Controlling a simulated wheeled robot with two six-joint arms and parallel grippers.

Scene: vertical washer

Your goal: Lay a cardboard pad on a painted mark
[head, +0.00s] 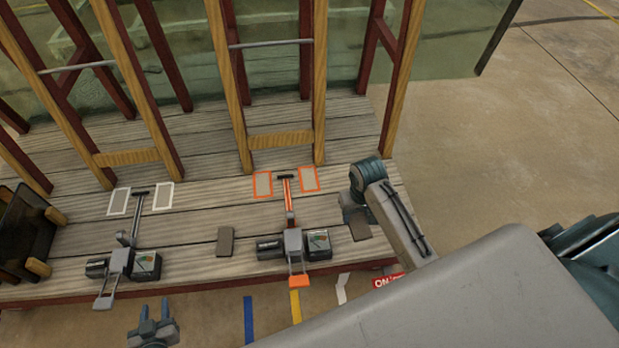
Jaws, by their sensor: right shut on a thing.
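Two orange painted outlines, a left one (263,184) and a right one (309,179), flank an orange-handled machine on the plank deck. Two white outlines, a left one (118,202) and a right one (163,196), flank a grey-handled one. I cannot tell whether their plain insides are bare or covered. A brown pad (225,241) lies on the deck between the machines. My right gripper (352,213) is shut on another brown pad (360,231), right of the orange-handled machine; the arm partly hides the grip. My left gripper (154,310) is open and empty in front of the deck.
The orange-handled machine (292,243) and grey-handled machine (120,262) stand near the deck's front edge. Wooden uprights (235,90) and a glass pane rise behind the marks. A dark slatted rack (25,232) stands at left.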

